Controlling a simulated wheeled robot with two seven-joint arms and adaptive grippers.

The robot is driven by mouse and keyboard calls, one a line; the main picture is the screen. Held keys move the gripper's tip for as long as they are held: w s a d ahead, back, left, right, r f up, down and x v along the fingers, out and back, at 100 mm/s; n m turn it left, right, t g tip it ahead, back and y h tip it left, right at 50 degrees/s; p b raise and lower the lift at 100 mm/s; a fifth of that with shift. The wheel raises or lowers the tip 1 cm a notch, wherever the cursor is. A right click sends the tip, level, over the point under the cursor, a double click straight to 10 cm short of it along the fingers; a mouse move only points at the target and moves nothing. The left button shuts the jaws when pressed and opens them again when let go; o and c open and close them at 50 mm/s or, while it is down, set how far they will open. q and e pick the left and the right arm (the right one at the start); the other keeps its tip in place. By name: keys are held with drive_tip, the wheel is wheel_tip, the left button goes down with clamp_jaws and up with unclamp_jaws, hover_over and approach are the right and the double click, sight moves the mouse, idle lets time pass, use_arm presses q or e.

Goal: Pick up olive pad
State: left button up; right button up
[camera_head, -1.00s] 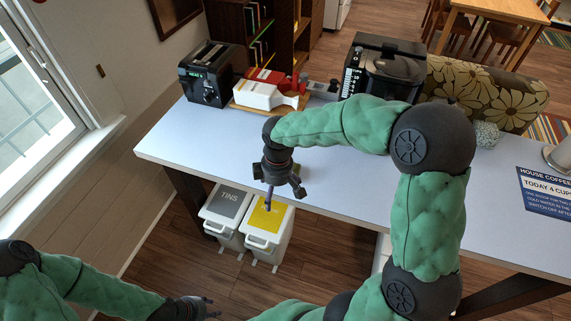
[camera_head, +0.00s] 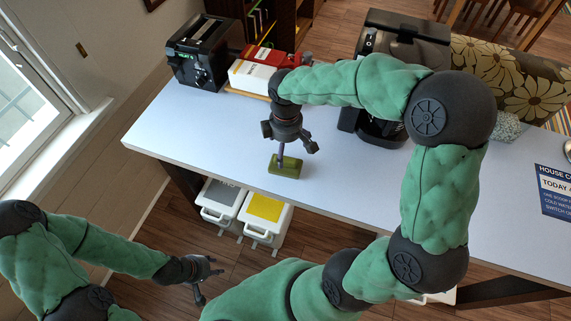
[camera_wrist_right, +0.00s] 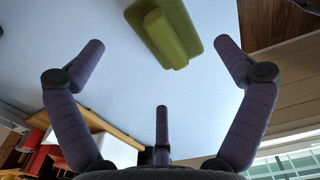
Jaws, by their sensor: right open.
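The olive pad (camera_head: 285,165), a green block with a raised grip along its middle, lies on the white table near its front edge. It also shows at the top of the right wrist view (camera_wrist_right: 168,30). My right gripper (camera_head: 288,150) is just above the pad in the head view, with one finger hiding part of it. The right wrist view shows its fingers (camera_wrist_right: 160,80) spread wide and empty, with the pad beyond the fingertips and not touched. My left gripper (camera_head: 208,278) is low at the front left, off the table, fingers apart and empty.
A black toaster (camera_head: 205,52) and a red-and-white item (camera_head: 265,72) on a wooden board stand behind to the left. A black coffee machine (camera_head: 400,60) stands behind my right arm. Two bins (camera_head: 265,212) are below the front edge. The table (camera_head: 190,130) left of the pad is clear.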

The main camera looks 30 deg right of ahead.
sight(287, 159)
drive_tip(key=shift+w+f, duration=0.1)
drive_tip(key=shift+f, duration=0.65)
drive_tip(key=shift+f+b, duration=0.35)
drive_tip(key=shift+f, duration=0.1)
wheel_tip(287, 159, down, 4)
drive_tip(key=shift+d+f+b, duration=0.1)
drive_tip(key=shift+b, duration=0.65)
drive_tip(key=c, duration=0.9)
